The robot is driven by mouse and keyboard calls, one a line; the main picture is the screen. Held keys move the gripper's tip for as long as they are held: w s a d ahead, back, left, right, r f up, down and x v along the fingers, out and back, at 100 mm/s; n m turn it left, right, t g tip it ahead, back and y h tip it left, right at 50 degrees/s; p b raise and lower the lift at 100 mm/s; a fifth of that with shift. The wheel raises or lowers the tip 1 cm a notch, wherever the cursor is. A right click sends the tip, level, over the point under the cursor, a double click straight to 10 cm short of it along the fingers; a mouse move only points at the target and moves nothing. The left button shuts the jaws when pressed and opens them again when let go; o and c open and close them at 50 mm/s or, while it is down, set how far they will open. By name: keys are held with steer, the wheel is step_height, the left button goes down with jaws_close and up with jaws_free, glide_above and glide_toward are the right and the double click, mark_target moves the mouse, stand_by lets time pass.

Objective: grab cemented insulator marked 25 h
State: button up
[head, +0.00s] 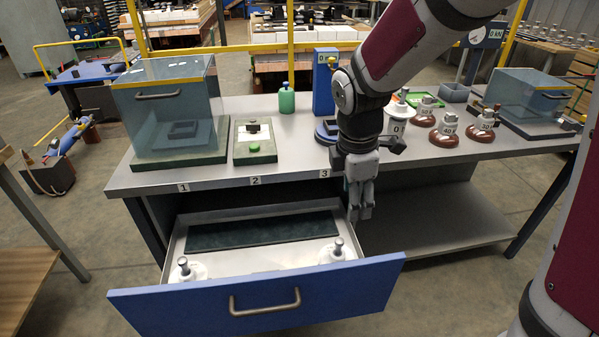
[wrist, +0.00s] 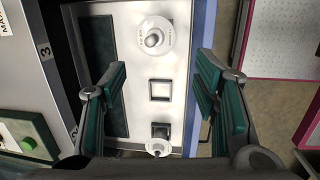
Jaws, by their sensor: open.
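Two white disc insulators with grey metal caps stand in the open drawer: the right one (head: 338,252) and the left one (head: 188,269). In the wrist view the right one is at the top (wrist: 155,38) and the left one at the bottom (wrist: 157,148). Markings on them are not readable; I cannot tell which is marked 25 h. My gripper (head: 361,208) points down above the drawer's right rear side. In the wrist view my gripper (wrist: 164,92) is open and empty, its green-padded fingers spread over the drawer floor.
The drawer's blue front (head: 258,300) sticks out below the workbench (head: 285,172). A dark mat (head: 262,232) lies in its rear. Several brown insulators (head: 443,132) and a white one (head: 397,122) stand on the bench right of my arm. A clear case (head: 172,110) stands left.

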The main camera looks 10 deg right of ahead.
mark_target(339, 249)
steer(key=w+f+n+b, duration=0.1)
steer(key=f+b, duration=0.1)
steer(key=f, duration=0.6)
steer(key=w+f+n+b, duration=0.2)
steer(key=f, duration=0.6)
steer(key=w+f+n+b, duration=0.1)
steer(key=f+b, duration=0.1)
steer(key=f, duration=0.6)
steer(key=shift+w+d+n+g, duration=0.3)
steer(key=shift+w+n, duration=0.1)
steer(key=shift+r, duration=0.1)
jaws_close()
